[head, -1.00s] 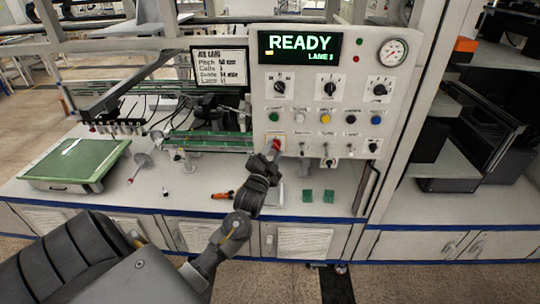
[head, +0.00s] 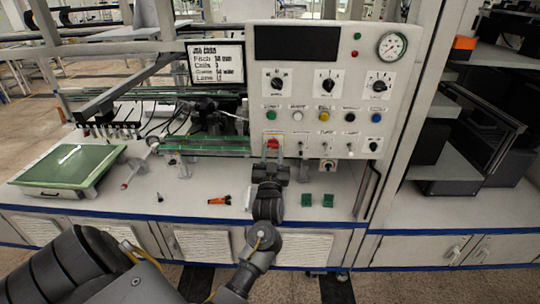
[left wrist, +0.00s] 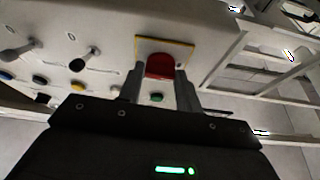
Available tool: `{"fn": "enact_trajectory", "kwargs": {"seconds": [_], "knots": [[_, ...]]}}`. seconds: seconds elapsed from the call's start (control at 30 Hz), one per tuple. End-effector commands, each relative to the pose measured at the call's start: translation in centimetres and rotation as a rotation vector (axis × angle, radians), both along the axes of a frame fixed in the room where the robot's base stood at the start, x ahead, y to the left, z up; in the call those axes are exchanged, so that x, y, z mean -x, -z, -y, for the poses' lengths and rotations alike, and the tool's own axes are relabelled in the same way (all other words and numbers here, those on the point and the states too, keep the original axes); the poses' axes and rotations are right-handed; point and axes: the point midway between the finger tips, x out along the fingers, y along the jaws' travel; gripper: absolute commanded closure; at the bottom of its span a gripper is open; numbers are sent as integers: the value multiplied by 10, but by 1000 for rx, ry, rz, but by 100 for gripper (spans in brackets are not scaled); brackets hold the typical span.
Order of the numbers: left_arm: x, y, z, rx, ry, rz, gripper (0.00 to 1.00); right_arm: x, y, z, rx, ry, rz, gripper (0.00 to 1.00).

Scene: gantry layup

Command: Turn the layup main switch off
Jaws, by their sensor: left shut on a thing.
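The red main switch (head: 273,143) is on the lower left of the white control panel (head: 300,165). In the left wrist view the red switch (left wrist: 160,66) sits on a yellow-edged plate, between the two fingers. My left gripper (head: 272,155) is shut on the red switch, its fingers on either side of it. The fingers hide part of the switch. The panel's display (head: 297,42) is dark and shows no text. My right gripper is not in view.
Rotary knobs, coloured buttons and toggle switches surround the red switch on the panel. A green-topped tray (head: 68,166) is at the left of the bench.

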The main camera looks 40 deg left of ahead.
Motion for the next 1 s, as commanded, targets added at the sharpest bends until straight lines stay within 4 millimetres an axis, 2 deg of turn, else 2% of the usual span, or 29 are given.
{"fn": "enact_trajectory", "kwargs": {"seconds": [0.3, 0.77, 0.8, 0.93, 1.0], "knots": [[0, -3, 0, 64, -1, 58, 88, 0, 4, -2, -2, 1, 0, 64], [0, -4, 0, 71, -1, 64, 88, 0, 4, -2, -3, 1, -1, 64], [0, -4, 0, 71, -1, 64, 60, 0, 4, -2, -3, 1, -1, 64], [0, -3, 0, 71, -1, 61, 44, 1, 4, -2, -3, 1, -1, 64], [0, -2, 0, 71, -1, 59, 44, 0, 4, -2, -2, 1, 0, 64]]}}
